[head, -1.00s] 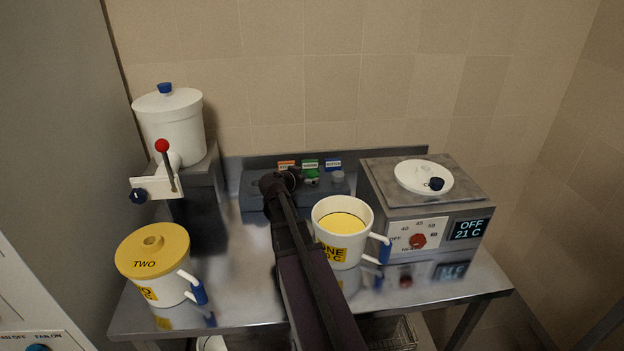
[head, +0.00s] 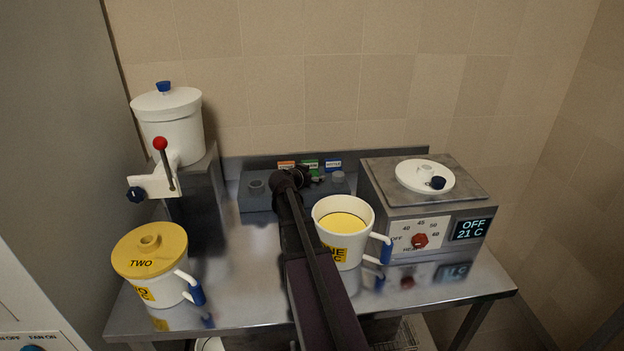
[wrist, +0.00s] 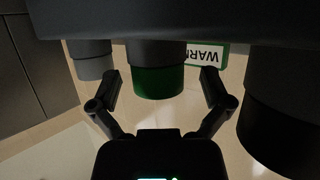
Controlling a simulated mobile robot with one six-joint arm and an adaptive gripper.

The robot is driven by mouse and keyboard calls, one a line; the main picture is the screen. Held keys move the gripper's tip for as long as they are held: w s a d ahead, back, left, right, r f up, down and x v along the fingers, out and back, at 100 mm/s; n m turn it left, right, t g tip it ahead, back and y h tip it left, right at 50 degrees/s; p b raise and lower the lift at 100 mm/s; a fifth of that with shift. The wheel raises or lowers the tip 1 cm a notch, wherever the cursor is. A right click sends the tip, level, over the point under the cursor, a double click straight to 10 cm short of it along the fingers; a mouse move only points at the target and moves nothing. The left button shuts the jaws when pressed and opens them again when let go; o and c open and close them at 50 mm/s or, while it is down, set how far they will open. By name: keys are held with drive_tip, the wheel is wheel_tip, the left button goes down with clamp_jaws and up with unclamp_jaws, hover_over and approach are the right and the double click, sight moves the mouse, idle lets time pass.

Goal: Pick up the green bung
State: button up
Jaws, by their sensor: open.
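The green bung (wrist: 158,82) shows in the wrist view, with its green end between my fingertips. My gripper (wrist: 162,84) is open, one finger on each side of the bung, with visible gaps. In the head view my gripper (head: 303,180) is over the middle of the blue-grey rack (head: 262,201) at the back of the bench, and it hides most or all of the green bung there. A label reading "WARM" (wrist: 207,55) appears upside down behind the bung in the wrist view.
A grey piece (wrist: 95,67) and a large dark shape (wrist: 282,120) flank the bung. A yellow-filled mug (head: 328,205) stands right of my arm, before the heater box (head: 425,225). Lidded mug TWO (head: 150,262) and a white urn (head: 172,125) are left.

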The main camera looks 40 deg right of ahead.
drive_tip(key=c, duration=1)
drive_tip(key=shift+c, duration=0.2)
drive_tip(key=shift+r, duration=0.2)
wheel_tip(320, 180, up, 10)
drive_tip(key=p, duration=1)
drive_tip(key=shift+f, duration=0.2)
